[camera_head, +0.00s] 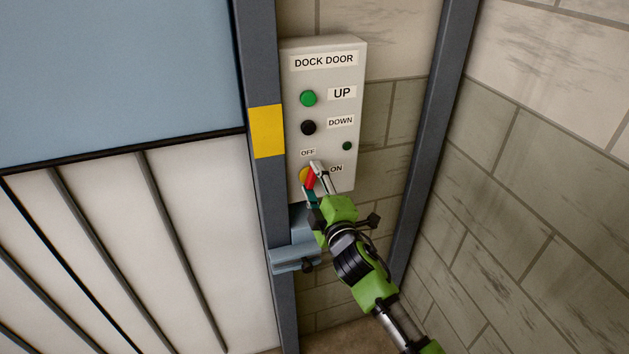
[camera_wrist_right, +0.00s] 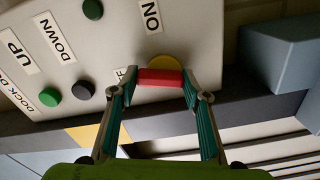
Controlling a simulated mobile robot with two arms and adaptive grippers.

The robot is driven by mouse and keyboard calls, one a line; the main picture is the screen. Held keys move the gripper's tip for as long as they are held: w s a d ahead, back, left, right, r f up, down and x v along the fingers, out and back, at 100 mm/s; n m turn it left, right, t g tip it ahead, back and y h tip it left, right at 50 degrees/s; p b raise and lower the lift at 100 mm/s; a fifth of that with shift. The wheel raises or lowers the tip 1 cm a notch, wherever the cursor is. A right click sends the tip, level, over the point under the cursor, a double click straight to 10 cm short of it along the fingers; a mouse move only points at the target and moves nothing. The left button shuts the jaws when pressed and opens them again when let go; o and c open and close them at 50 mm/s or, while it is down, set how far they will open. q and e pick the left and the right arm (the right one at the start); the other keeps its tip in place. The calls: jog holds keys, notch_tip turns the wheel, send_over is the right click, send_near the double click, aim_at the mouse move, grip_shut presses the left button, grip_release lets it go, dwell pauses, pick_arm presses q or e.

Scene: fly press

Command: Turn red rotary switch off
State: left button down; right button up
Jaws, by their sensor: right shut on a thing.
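The red rotary switch (camera_head: 311,178) sits on a round yellow base at the bottom of the grey control box (camera_head: 350,75), below the OFF label and left of the ON label. It also shows in the right wrist view as a red bar (camera_wrist_right: 160,78) in front of its yellow base (camera_wrist_right: 164,62). My right gripper (camera_head: 316,176) is at the switch, with one finger at each end of the red bar in the wrist view (camera_wrist_right: 161,80), shut on it. The fingers partly hide the switch in the head view, so its exact angle is hard to tell. My left gripper is not in view.
The box carries a green UP button (camera_head: 308,98), a black DOWN button (camera_head: 308,128) and a small dark green lamp (camera_head: 347,146). A dark door post (camera_head: 264,60) with a yellow patch stands left. A grey bracket (camera_head: 290,256) juts out below the box.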

jog(key=shift+n, duration=1.6)
jog(key=o, duration=1.1)
jog(key=shift+a, duration=0.1)
jog(key=shift+s, duration=0.15)
jog(key=v, duration=1.1)
jog(key=shift+s, duration=0.35)
